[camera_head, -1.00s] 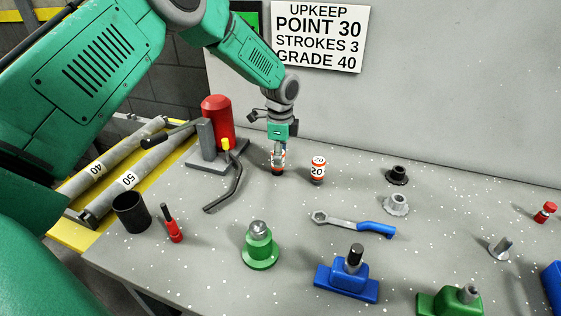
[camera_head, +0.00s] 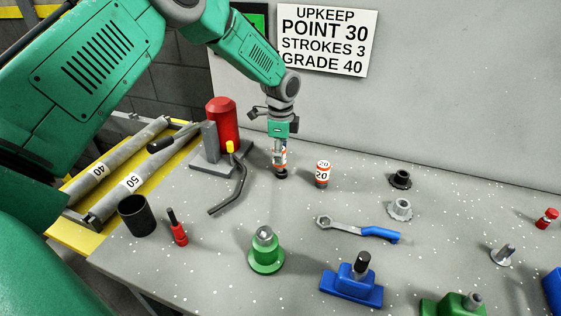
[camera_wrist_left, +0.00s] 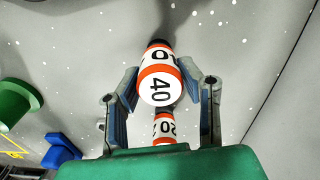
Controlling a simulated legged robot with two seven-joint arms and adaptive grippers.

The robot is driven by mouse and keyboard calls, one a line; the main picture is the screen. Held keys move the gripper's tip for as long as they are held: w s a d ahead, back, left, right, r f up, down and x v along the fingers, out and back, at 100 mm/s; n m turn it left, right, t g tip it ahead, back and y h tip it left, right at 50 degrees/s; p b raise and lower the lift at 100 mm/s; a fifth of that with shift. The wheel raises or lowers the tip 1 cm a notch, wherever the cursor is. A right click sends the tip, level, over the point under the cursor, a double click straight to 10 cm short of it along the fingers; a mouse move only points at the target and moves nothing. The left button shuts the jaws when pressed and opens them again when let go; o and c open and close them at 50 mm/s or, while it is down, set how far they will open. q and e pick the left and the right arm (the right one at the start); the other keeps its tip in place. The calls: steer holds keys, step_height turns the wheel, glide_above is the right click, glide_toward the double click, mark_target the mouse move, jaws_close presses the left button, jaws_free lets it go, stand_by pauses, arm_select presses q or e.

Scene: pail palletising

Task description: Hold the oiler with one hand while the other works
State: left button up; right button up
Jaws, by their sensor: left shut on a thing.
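A red cylinder (camera_head: 222,122) stands on a grey base (camera_head: 205,166) at the back left, with a grey post, a black-gripped lever and a bent dark tube with a yellow part; it looks like the oiler. My left gripper (camera_head: 279,150) is right of it, pointing down, shut on a white and orange cartridge. In the left wrist view the cartridge (camera_wrist_left: 158,87) reads 40 and sits between both fingers. Whether its dark end touches the bench I cannot tell. A similar cartridge marked 20 (camera_head: 322,174) stands upright just to the right. My right gripper is out of view.
A sign (camera_head: 325,40) reads point 30, strokes 3, grade 40. A blue-handled wrench (camera_head: 350,228), green fitting (camera_head: 266,252), blue fitting (camera_head: 352,283), black cup (camera_head: 136,216) and small red tool (camera_head: 177,229) lie forward. Rollers marked 40 and 50 (camera_head: 130,183) are left.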

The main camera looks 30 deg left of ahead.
arm_select(q)
steer(key=shift+r+p, duration=0.35)
steer(key=shift+r, duration=0.2)
steer(key=shift+d+r+p, duration=0.3)
steer(key=shift+r+p, duration=0.35)
steer(key=shift+r, duration=0.25)
steer(key=shift+a, duration=0.1)
